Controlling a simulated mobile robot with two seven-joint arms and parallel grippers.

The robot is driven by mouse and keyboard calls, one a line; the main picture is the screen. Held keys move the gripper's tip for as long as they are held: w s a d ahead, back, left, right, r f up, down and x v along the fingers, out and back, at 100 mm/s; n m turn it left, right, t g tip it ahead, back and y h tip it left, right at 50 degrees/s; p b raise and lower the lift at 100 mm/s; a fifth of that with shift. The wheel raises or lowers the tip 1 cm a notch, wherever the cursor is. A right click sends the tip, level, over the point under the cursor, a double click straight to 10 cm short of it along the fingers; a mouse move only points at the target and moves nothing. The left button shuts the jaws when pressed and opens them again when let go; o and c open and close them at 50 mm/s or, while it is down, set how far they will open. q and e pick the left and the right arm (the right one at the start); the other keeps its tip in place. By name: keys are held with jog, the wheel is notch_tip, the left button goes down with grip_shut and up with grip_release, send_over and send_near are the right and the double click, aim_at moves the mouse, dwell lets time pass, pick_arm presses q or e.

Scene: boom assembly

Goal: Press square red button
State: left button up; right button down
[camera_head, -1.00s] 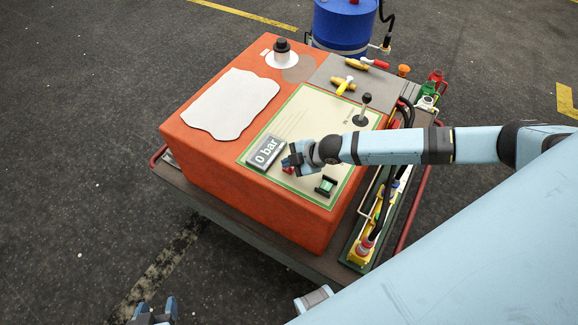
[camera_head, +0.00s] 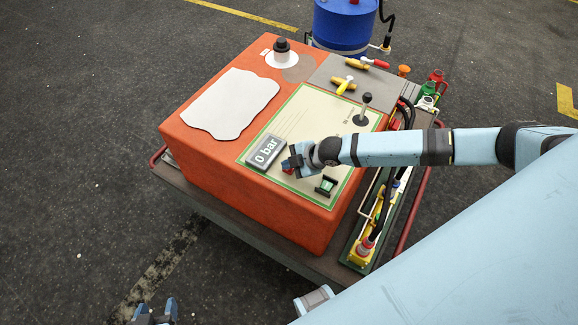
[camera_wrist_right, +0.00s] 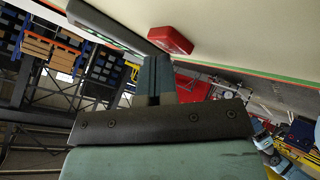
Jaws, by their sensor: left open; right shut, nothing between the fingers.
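The square red button (camera_wrist_right: 171,40) sits on the cream panel (camera_wrist_right: 240,25) in the right wrist view, just past my right gripper's fingertips. In the head view only a small red part of the button (camera_head: 287,168) shows beside my gripper. My right gripper (camera_head: 292,160) is shut and empty, close to the button; its closed fingers also show in the right wrist view (camera_wrist_right: 155,68). I cannot tell whether the fingertips touch the button. My left gripper (camera_head: 155,310) is open at the bottom edge of the head view, away from the orange machine (camera_head: 250,195).
The "0 bar" display (camera_head: 265,152) is left of my right gripper. A green rocker switch (camera_head: 326,186) lies below right of it. A black-knobbed lever (camera_head: 363,112) stands farther back. Hoses and yellow fittings (camera_head: 362,248) run along the machine's right side.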

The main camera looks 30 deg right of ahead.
aim_at(289, 170)
dwell(0.3)
jog(key=shift+r+p, duration=0.9)
jog(key=shift+r, duration=0.15)
notch_tip(289, 170, up, 5)
jog(key=p, duration=0.4)
jog(key=shift+a, duration=0.1)
dwell(0.4)
